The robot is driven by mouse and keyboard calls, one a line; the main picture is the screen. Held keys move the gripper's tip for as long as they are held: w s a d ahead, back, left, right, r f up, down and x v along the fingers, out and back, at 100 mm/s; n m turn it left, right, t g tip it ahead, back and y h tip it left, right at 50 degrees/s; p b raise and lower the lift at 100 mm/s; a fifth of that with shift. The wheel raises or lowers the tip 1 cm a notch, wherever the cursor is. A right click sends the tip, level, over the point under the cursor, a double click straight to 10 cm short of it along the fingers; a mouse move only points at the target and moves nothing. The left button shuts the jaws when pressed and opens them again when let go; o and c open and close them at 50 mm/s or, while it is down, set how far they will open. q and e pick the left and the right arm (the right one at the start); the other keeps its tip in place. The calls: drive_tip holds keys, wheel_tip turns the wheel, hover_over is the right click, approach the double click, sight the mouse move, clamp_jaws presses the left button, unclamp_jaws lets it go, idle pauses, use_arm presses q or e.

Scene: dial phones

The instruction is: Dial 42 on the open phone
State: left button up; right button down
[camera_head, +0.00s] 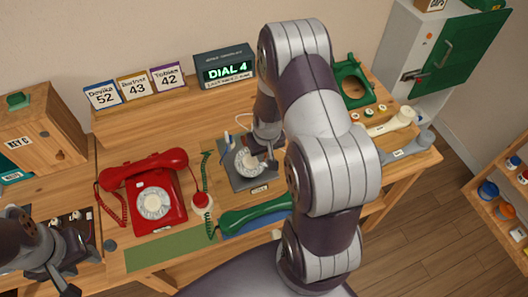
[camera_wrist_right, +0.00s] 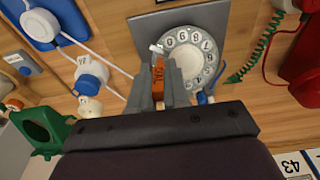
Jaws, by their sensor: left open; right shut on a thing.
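The grey phone (camera_head: 240,178) has no handset on it, and its white number dial (camera_head: 247,163) faces up. The dial also shows in the right wrist view (camera_wrist_right: 194,57). My right gripper (camera_head: 266,150) is over the dial's right side in the head view. It is shut on an orange piece with dark lettering (camera_wrist_right: 158,78); its tip is at the dial's edge, and I cannot tell whether it touches a hole. The display (camera_head: 226,71) reads "DIAL 4". The Tobias card (camera_head: 168,78) reads 42. My left gripper (camera_head: 62,280) is open and empty at the lower left.
A red phone (camera_head: 155,203) with its handset on stands left of the grey phone. A green handset (camera_head: 255,215) lies in front. A green phone part (camera_head: 352,83) and white and grey handsets lie to the right. A green mat (camera_head: 170,250) is bare.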

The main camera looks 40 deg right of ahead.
drive_tip(key=shift+w+r, duration=0.1)
drive_tip(key=shift+r, duration=0.1)
drive_tip(key=w, duration=0.1)
drive_tip(key=w+r+p, duration=0.1)
drive_tip(key=w+p, duration=0.1)
drive_tip(key=shift+a+r, duration=0.3)
drive_tip(key=shift+w+r, duration=0.1)
drive_tip(key=shift+w, duration=0.25)
drive_tip(key=shift+w+f, duration=0.15)
drive_tip(key=shift+f, duration=0.4)
drive_tip(key=shift+w+f+b, duration=0.1)
drive_tip(key=shift+b, duration=0.2)
